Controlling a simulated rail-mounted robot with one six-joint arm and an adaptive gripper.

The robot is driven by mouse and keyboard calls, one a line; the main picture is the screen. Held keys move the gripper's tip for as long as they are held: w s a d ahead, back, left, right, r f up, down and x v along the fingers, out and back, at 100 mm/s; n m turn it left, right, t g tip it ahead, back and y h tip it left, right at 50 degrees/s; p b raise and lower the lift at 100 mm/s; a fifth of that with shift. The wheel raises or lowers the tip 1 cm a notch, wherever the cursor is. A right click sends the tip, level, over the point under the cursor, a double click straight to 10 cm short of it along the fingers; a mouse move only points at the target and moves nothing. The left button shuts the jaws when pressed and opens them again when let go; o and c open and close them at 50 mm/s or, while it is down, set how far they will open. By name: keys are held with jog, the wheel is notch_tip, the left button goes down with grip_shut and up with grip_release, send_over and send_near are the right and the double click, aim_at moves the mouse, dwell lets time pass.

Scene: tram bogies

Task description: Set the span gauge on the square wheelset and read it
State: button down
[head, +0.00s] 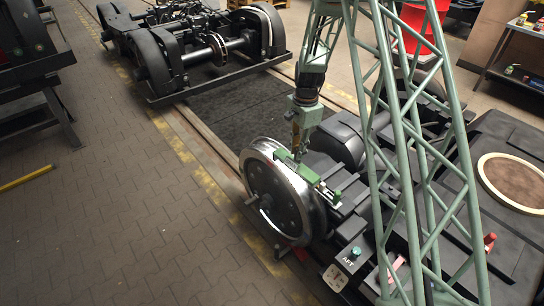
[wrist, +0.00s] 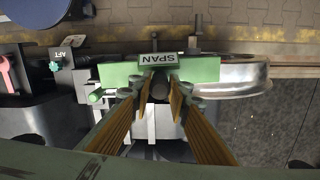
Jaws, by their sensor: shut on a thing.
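The green span gauge (head: 306,173) lies across the top of the rim of a bright steel wheel (head: 274,190), its bar running towards the bogie. In the wrist view its green bar (wrist: 118,73) carries a plate marked SPAN, upside down, and the wheel (wrist: 236,76) is just to the right. I cannot tell whether the gauge rests on the rim or hangs just above it. My gripper (head: 296,148) is above the gauge, pointing down. In the wrist view my gripper (wrist: 159,88) has its yellow-brown fingers shut around the gauge's dark grip. No reading is visible.
A green lattice mast (head: 412,150) stands close right of the wheel. A block marked AFT (head: 350,262) sits in front of the bogie. Another bogie (head: 190,45) stands at the back left. The paved floor (head: 110,200) on the left is mostly clear.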

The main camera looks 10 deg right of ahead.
jog(key=shift+w+r+m, duration=0.25)
jog(key=shift+w+m, duration=0.05)
jog(key=shift+w, duration=0.1)
jog(key=w+a, duration=0.2)
jog(key=w, duration=0.5)
jog(key=w+a+f+b, duration=0.1)
jog(key=w+a, duration=0.2)
jog(key=w, duration=0.5)
jog(key=shift+f, duration=0.2)
jog(key=shift+f+b, duration=0.45)
jog(key=shift+f, duration=1.95)
